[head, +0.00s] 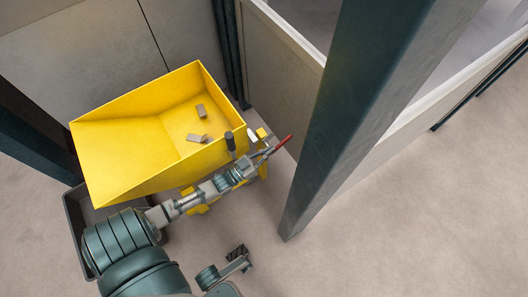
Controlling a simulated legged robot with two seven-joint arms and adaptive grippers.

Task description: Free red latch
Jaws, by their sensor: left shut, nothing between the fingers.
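The red latch (283,143) shows as a short red bar near the right corner of the yellow tipping bin (125,158). It slants up and to the right. My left arm crosses in front of the bin, and my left gripper (262,154) is shut and empty at the lower left end of the red bar. I cannot tell whether it touches the latch. The latch's mount is partly hidden behind the gripper. A part that looks like my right gripper (237,254) is low in the picture, away from the bin; its finger state is unclear.
Small grey blocks (201,111) lie inside the bin. A dark tray (75,217) is under its left side. A thick dark green post (345,120) stands close to the right of the latch. A beige low wall (280,75) is behind. The floor at right is clear.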

